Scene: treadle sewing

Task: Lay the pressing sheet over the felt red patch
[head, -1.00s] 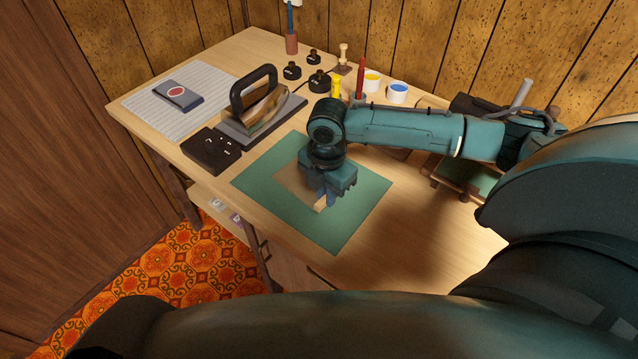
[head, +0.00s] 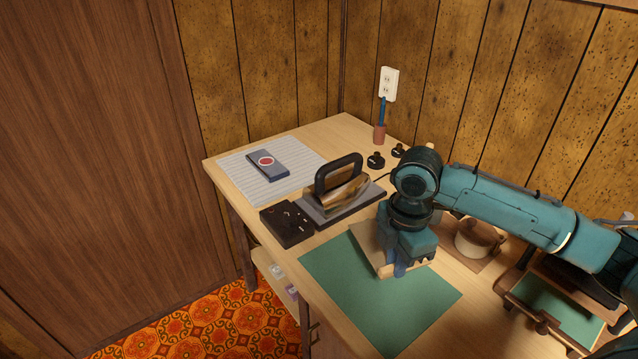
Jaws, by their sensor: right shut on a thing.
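The red patch (head: 266,161) is a small red disc with a pale rim on a folded grey-blue cloth (head: 274,172). The cloth lies on the striped pale pad at the back left of the table. My right gripper (head: 402,268) points down over the green mat and is shut on a tan sheet with a pale wooden edge strip, which I take for the pressing sheet (head: 368,242). The sheet seems raised a little above the mat; my gripper hides part of it. The patch is uncovered, well to the left of the gripper. My left gripper is out of view.
An iron (head: 342,190) on its dark stand and a black box (head: 287,224) stand between the gripper and the striped pad (head: 235,170). Dark knobs (head: 376,160) and a brown cup (head: 380,134) stand behind. The green mat (head: 385,310) is mostly clear.

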